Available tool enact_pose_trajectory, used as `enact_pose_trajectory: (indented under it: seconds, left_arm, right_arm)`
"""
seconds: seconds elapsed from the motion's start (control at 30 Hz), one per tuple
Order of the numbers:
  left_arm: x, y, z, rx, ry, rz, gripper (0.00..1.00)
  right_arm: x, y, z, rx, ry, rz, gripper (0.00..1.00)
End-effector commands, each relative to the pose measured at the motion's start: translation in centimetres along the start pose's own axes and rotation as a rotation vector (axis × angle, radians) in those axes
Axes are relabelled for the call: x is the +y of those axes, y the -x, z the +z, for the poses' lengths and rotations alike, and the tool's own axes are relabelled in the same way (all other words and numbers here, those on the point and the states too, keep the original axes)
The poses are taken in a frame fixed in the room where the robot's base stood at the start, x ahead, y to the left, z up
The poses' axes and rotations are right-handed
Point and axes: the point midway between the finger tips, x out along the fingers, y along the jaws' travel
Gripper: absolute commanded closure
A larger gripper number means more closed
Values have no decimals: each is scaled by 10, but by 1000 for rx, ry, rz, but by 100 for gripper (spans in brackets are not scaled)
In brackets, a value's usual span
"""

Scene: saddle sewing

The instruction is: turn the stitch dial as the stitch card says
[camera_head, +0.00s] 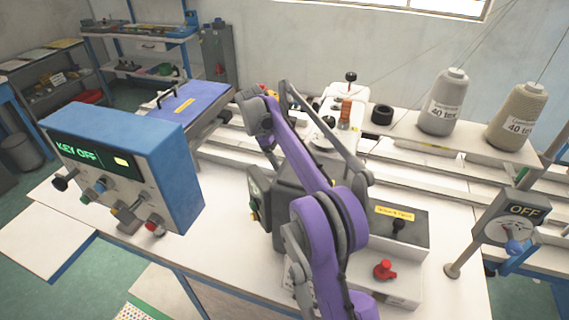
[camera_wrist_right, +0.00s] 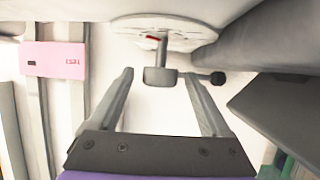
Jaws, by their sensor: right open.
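The stitch dial, a pale disc (camera_wrist_right: 190,32) with a red mark and a grey bar-shaped handle (camera_wrist_right: 160,77), is at the top middle of the right wrist view. My right gripper (camera_wrist_right: 158,78) is open, with one finger on each side of the handle. A gap shows on both sides, so the handle is not gripped. A pink card (camera_wrist_right: 55,60), seemingly the stitch card, is at the left of that view; its small print is unreadable. In the head view my purple right arm crosses the middle and hides the dial. My left gripper is not in view.
A small dark knob (camera_wrist_right: 217,78) sits right of the right finger. Thread cones (camera_head: 441,105) stand at the back right.

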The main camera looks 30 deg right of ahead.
Motion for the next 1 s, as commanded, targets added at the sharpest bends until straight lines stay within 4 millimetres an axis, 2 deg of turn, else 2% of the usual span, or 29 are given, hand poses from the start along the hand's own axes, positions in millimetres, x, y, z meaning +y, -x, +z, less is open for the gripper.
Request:
enact_pose_trajectory:
  seconds: [0.2,0.67,0.87,1.0]
  left_arm:
    - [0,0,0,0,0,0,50]
    - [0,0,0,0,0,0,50]
    - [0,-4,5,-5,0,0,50]
    - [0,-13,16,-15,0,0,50]
  right_arm:
    - [0,0,0,0,0,0,18]
    - [0,0,0,0,0,0,100]
    - [-2,-1,0,-2,-17,47,100]
    - [-5,-4,-1,-3,-69,179,100]
